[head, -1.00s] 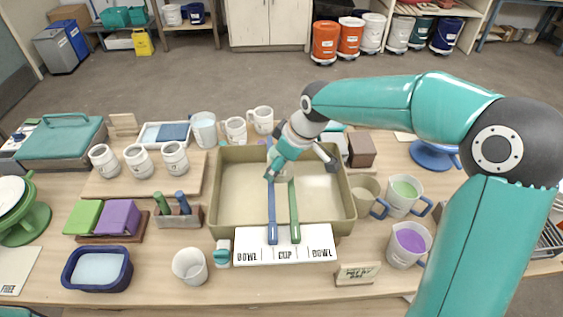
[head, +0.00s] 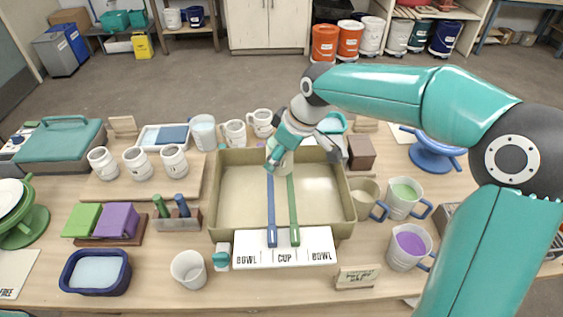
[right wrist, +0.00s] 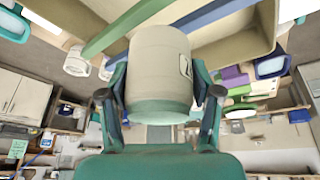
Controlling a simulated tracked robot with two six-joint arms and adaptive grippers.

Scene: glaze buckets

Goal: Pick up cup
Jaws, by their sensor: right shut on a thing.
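My right gripper (head: 282,148) is shut on a pale cup (head: 280,160) and holds it over the back part of the beige basin in the head view. In the right wrist view the cup (right wrist: 160,62) sits between the two fingers of my right gripper (right wrist: 160,82). It is off-white with a greenish band at one end and a dark mark on its side. The beige basin (head: 230,195) has a blue bar (head: 272,215) and a green bar (head: 293,215) lying across it. My left gripper is not in view.
Mugs on a board (head: 150,188) are to the left. A green-filled mug (head: 404,195) and a purple-filled mug (head: 408,244) are to the right. An empty white cup (head: 188,270) stands at the front.

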